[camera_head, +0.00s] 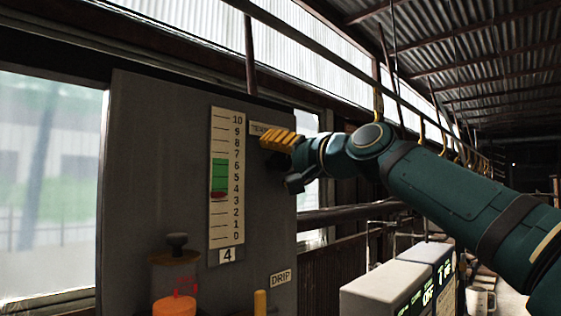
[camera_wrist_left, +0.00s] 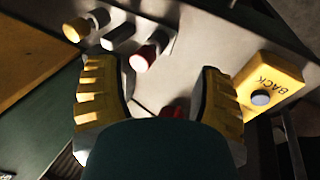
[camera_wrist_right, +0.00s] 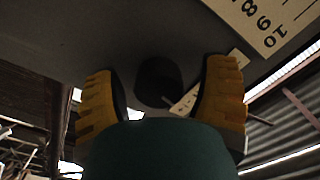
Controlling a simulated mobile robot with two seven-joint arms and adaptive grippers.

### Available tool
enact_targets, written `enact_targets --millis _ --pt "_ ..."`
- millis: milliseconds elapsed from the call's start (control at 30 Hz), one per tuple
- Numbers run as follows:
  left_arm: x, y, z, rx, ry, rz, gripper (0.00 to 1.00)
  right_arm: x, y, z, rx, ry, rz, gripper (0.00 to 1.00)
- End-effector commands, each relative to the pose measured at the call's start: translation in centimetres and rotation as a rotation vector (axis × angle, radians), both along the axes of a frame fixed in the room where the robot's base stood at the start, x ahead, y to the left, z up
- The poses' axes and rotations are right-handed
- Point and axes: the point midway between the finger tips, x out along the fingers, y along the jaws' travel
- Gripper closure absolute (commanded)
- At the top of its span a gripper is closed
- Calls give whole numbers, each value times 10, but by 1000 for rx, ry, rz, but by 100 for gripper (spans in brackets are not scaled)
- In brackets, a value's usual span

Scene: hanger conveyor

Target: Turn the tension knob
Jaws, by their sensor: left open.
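The tension knob is a dark round knob (camera_wrist_right: 158,82) on the grey panel (camera_head: 160,150), next to a small label partly hidden by a finger. My right gripper (camera_wrist_right: 160,105) is open, its yellow-padded fingers on either side of the knob, with gaps visible; depth is hard to tell. In the head view the right gripper (camera_head: 284,162) is at the panel's right edge and largely hides the knob. The gauge (camera_head: 226,178) beside it runs 0 to 10, with a green band and a red mark near 4. My left gripper (camera_wrist_left: 162,100) is open, outside the head view.
A plate reading 4 (camera_head: 227,255) and a DRIP label (camera_head: 281,278) are on the panel. A yellow BACK button box (camera_wrist_left: 268,88) and several controls (camera_wrist_left: 118,38) are near my left gripper.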

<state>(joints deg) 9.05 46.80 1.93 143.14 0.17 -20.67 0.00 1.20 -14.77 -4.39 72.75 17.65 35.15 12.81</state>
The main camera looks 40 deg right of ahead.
Motion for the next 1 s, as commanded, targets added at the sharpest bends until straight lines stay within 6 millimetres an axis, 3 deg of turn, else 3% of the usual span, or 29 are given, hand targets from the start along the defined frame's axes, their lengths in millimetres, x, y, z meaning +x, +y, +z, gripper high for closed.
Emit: enact_targets --millis 333,700,1000 --pt "0 0 0 0 0 0 32 -12 -2 1 -1 -1 -2 28" --pt "0 0 0 0 0 0 32 -84 -7 1 0 -2 -1 28" --pt "0 0 0 0 0 0 32 -116 -10 0 0 1 0 28"
